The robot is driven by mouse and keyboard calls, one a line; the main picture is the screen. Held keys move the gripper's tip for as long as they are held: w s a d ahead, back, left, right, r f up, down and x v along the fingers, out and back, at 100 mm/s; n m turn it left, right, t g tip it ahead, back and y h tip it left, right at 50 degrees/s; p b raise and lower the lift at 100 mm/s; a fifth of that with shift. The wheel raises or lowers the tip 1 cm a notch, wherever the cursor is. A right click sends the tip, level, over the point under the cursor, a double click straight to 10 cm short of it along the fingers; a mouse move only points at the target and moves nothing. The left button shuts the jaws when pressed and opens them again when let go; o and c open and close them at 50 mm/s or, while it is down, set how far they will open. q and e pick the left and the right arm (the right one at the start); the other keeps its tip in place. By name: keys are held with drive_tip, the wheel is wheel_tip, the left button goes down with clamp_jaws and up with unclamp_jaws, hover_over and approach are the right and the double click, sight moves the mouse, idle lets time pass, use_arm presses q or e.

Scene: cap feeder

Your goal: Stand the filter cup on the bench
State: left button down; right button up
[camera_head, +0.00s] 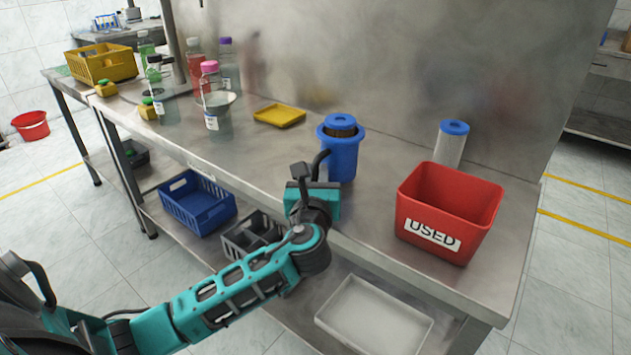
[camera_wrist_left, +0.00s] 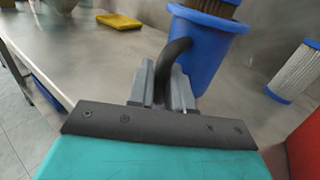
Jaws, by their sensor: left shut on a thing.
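The filter cup (camera_head: 341,150) is a blue cup with a dark curved handle, standing upright at the front part of the steel bench (camera_head: 270,150). A brownish filter (camera_head: 341,124) shows in its open top. My left gripper (camera_head: 316,172) is at the cup's left side, shut on its handle. In the left wrist view the gripper's grey fingers (camera_wrist_left: 163,88) close on the dark handle (camera_wrist_left: 172,58), with the cup's blue wall (camera_wrist_left: 205,50) just beyond. The cup's base is partly hidden, so I cannot tell whether it touches the bench. My right gripper is not in view.
A red bin marked USED (camera_head: 448,210) stands right of the cup. A white filter with a blue cap (camera_head: 450,145) stands behind the bin. A yellow tray (camera_head: 279,115) and several bottles (camera_head: 211,90) are to the left. Bench space between tray and cup is clear.

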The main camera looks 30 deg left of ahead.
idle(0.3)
use_arm(q)
drive_tip(key=shift+f, duration=0.55)
drive_tip(key=c, duration=1)
unclamp_jaws()
drive_tip(key=shift+f, duration=0.15)
drive_tip(key=shift+c, duration=0.2)
drive_tip(key=shift+s, duration=0.1)
